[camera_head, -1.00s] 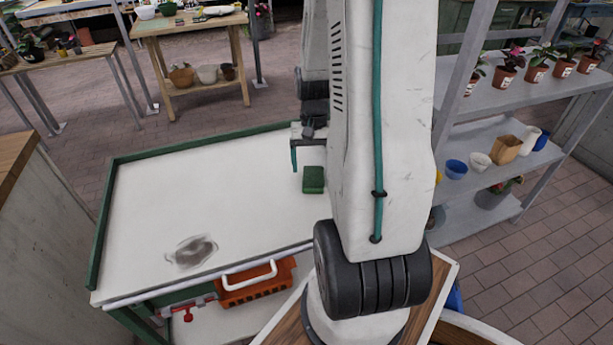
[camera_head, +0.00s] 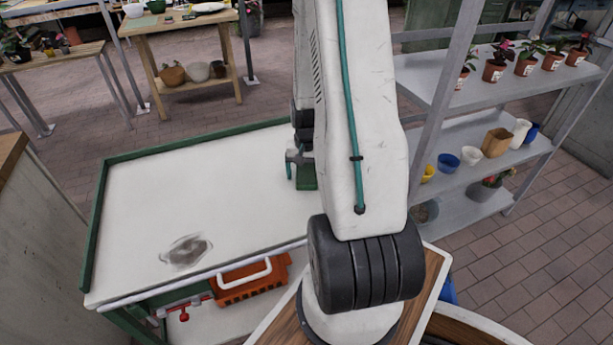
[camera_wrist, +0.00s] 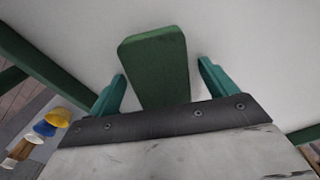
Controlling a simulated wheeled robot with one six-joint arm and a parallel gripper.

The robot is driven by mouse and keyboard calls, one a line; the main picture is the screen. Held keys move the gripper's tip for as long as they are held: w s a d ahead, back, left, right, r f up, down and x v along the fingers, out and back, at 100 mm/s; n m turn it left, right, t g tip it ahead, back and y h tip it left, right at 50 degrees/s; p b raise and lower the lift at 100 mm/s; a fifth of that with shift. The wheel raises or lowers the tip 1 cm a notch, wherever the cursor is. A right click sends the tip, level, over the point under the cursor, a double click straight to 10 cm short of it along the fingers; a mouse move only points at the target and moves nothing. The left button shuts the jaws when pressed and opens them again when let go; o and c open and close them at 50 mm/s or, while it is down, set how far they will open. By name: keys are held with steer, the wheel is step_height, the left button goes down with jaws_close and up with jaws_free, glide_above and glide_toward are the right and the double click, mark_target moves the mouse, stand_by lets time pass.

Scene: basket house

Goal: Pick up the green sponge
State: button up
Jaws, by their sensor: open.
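The green sponge (camera_wrist: 157,68) is a dark green block on the white table top (camera_wrist: 235,35). In the wrist view it lies between the two teal fingers of my gripper (camera_wrist: 162,85), with a gap on each side, and its far end reaches past the fingertips. My gripper is open. In the head view the sponge (camera_head: 306,180) is partly hidden by my arm, and my gripper (camera_head: 297,160) is at it, with one teal finger showing on its left.
The table has a green raised rim (camera_head: 100,220) and a dark stain (camera_head: 186,250). A grey shelf (camera_head: 465,150) with pots stands to the right. The table's left part is clear.

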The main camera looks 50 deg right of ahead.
steer(key=c, duration=1.1)
steer(key=shift+c, duration=0.2)
steer(key=shift+r, duration=0.15)
